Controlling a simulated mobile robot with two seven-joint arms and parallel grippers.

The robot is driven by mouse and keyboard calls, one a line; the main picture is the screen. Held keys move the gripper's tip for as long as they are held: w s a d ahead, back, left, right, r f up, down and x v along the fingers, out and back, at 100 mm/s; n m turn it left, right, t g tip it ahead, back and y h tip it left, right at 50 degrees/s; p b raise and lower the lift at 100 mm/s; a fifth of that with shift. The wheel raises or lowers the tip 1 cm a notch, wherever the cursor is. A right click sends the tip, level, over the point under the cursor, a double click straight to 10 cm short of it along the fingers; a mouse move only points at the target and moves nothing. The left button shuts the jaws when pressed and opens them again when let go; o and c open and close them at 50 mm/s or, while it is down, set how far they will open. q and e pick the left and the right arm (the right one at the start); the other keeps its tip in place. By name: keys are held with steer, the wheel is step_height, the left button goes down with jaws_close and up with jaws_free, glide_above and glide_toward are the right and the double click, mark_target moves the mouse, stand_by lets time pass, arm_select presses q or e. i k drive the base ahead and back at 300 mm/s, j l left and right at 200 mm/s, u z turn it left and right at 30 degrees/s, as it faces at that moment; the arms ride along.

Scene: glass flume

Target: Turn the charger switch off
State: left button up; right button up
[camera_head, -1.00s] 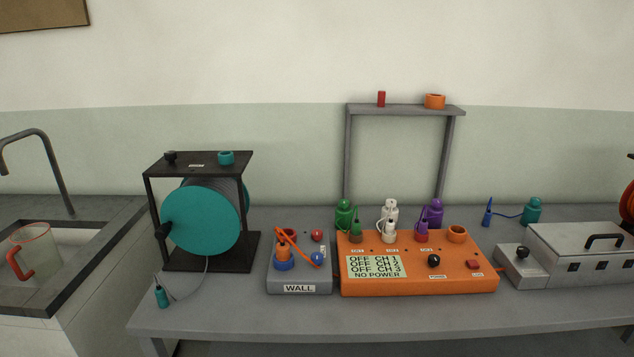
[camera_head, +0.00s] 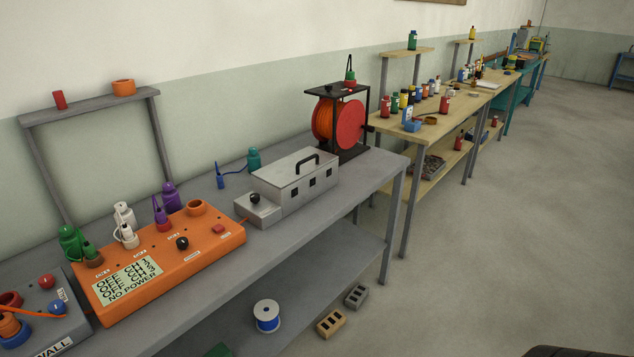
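No thing in view is readably labelled as a charger, so I cannot tell which switch is the charger's. An orange box (camera_head: 205,242) stands on the grey bench, with a black knob (camera_head: 182,243), a red button (camera_head: 218,229) and a display (camera_head: 127,278) reading OFF lines and NO POWER. A silver box with a handle (camera_head: 296,179) has a black knob (camera_head: 255,199) on its low front part. A grey box marked WALL (camera_head: 70,329) is cut off at the lower left, with a red knob (camera_head: 46,282) and a blue knob (camera_head: 57,307). Neither gripper is in view.
A red and orange reel (camera_head: 338,122) in a black frame stands at the bench's far end. A wooden table (camera_head: 398,125) with bottles follows behind it. A spool (camera_head: 267,316) and blocks (camera_head: 331,323) lie low by the bench. The floor at right (camera_head: 500,240) is clear.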

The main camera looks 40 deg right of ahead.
mark_target(255, 197)
steer(key=z, duration=1.1)
steer(key=u, duration=1.25)
steer(key=l+u, duration=0.25)
steer(key=u, duration=0.15)
steer(key=l+u, duration=0.2)
steer(key=u, duration=0.15)
steer(key=l+u, duration=0.25)
steer(key=u, duration=0.15)
steer(key=k+l+u, duration=0.1)
steer(key=l+u, duration=0.25)
steer(key=k+l+u, duration=0.15)
steer(key=l+u, duration=0.2)
steer(key=l, duration=0.15)
steer(key=k+l+u, duration=0.25)
steer(key=l, duration=0.15)
steer(key=k+l+u, duration=0.35)
steer(key=k+l, duration=0.55)
steer(key=l, duration=0.15)
